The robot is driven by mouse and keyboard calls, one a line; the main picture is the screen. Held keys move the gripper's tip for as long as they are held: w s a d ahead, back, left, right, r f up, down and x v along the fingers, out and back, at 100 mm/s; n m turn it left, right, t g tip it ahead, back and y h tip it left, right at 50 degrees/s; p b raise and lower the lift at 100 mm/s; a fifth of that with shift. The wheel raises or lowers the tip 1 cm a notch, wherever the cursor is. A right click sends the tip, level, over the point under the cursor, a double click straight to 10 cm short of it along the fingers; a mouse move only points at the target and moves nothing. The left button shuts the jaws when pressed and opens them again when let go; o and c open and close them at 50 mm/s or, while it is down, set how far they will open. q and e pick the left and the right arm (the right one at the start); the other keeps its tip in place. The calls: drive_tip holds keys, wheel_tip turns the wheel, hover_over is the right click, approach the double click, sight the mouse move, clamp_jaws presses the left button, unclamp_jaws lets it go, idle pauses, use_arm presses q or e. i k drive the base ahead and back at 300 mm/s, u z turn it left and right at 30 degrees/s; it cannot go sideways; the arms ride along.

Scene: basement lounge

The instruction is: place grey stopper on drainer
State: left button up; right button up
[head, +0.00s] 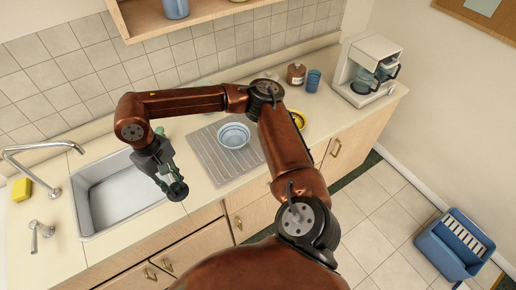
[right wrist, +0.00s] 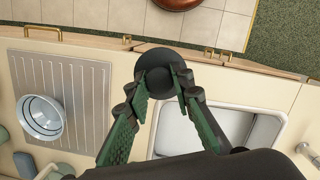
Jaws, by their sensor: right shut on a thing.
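The grey stopper (right wrist: 163,70) is a dark round piece. It sits between the fingertips of my right gripper (right wrist: 160,88) in the right wrist view. In the head view my right gripper (head: 176,188) points down over the right edge of the sink, shut on the stopper, which is hard to make out there. The drainer (head: 213,168) is a grey ribbed board right of the sink, apart from the gripper; it also shows at the left of the right wrist view (right wrist: 88,100). A blue bowl (head: 233,135) stands on it. My left gripper is not in view.
The sink (head: 115,200) lies left of the drainer, with a tap (head: 40,178) and yellow sponge (head: 21,189). A brown jar (head: 296,73), blue cup (head: 313,80) and coffee maker (head: 368,70) stand at the right. The drainer's front part is bare.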

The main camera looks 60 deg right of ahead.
sight(230, 167)
drive_tip(key=z, duration=0.45)
drive_tip(key=k, duration=1)
drive_tip(key=u, duration=0.4)
drive_tip(key=i, duration=1.3)
drive_tip(key=z, duration=0.45)
drive_tip(key=i, duration=0.55)
drive_tip(key=z, duration=0.45)
